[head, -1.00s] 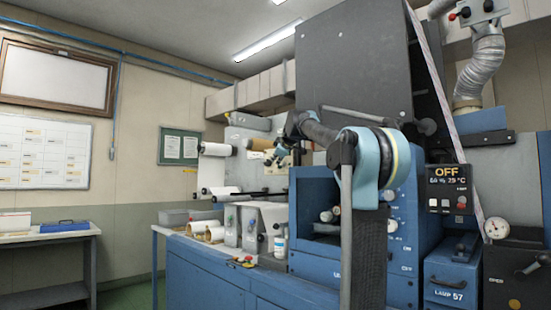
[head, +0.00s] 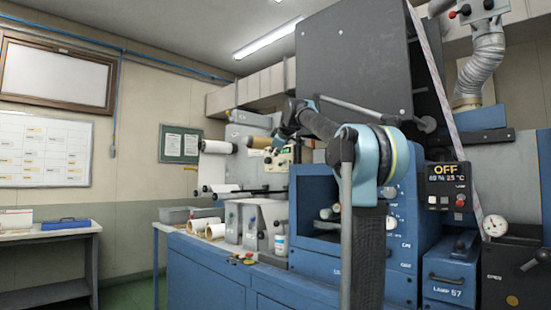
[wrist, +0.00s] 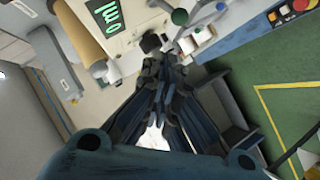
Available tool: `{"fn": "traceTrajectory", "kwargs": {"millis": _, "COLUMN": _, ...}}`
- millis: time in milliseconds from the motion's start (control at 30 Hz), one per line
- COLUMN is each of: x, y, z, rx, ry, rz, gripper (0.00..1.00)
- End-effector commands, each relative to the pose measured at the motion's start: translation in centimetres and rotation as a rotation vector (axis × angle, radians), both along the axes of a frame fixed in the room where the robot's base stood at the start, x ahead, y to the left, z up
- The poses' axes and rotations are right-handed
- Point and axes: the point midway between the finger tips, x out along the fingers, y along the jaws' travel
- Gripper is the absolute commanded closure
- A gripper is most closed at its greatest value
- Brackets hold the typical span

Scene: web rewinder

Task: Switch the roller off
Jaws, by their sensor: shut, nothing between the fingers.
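A cream control panel (wrist: 128,30) on the machine fills the top of the wrist view. My gripper (wrist: 160,58) is shut and empty, pointing at the panel. In the head view it is small and partly hidden by my arm. A brown roll (wrist: 82,40) is left of the panel; it also shows in the head view (head: 258,142). Switch labels are unreadable.
A white roller (head: 217,147) sits left of the brown roll. A spray bottle (head: 281,241) and paper rolls (head: 215,231) stand on the blue bench. A dark OFF display (head: 447,187) is at right.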

Motion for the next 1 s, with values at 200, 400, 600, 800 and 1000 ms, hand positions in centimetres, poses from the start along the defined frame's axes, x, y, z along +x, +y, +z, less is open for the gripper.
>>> {"fn": "traceTrajectory", "kwargs": {"millis": 200, "x": -3.1, "y": -0.4, "z": 1.7, "rx": 0.000, "ry": 0.000, "rz": -0.008, "gripper": 1.00}}
{"fn": "traceTrajectory", "kwargs": {"millis": 400, "x": -6.7, "y": -1.1, "z": 3.0, "rx": 0.000, "ry": 0.000, "rz": -0.008, "gripper": 1.00}}
{"fn": "traceTrajectory", "kwargs": {"millis": 600, "x": -9.0, "y": -1.6, "z": 3.8, "rx": 0.000, "ry": 0.000, "rz": -0.008, "gripper": 1.00}}
{"fn": "traceTrajectory", "kwargs": {"millis": 800, "x": -9.9, "y": -1.8, "z": 4.2, "rx": 0.000, "ry": 0.000, "rz": -0.008, "gripper": 1.00}}
{"fn": "traceTrajectory", "kwargs": {"millis": 1000, "x": -10.0, "y": -1.8, "z": 4.2, "rx": 0.000, "ry": 0.000, "rz": -0.008, "gripper": 1.00}}
